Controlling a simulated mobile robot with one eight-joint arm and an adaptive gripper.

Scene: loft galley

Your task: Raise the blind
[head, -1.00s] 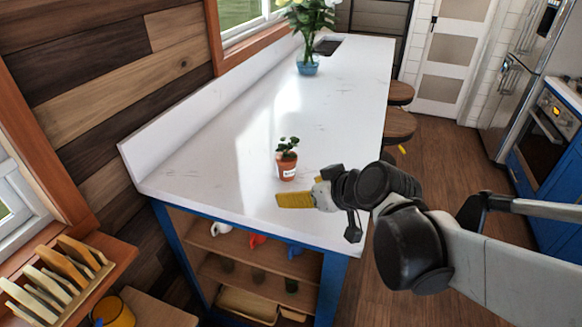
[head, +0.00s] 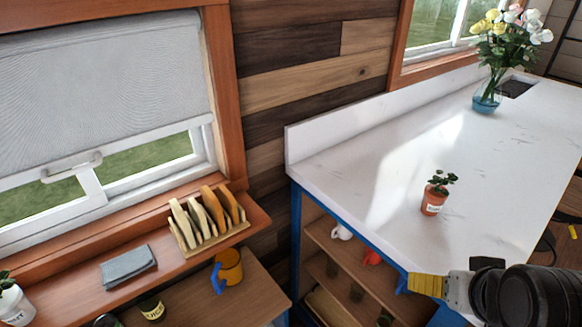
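The blind (head: 105,85) is a pale grey roller shade in the wooden-framed window at the left of the head view. It covers the upper part of the window, and its lower edge hangs above a strip of glass. A white handle (head: 72,166) shows at the middle of its lower edge. My gripper (head: 428,285) is at the lower right, over the front edge of the white counter, far to the right of the blind. Its yellow finger end is seen from the side, so I cannot tell whether it is open or shut.
The sill below the window holds a rack of wooden slats (head: 207,215) and a folded grey cloth (head: 128,264). A potted plant (head: 434,199) and a flower vase (head: 487,95) stand on the white counter (head: 370,160).

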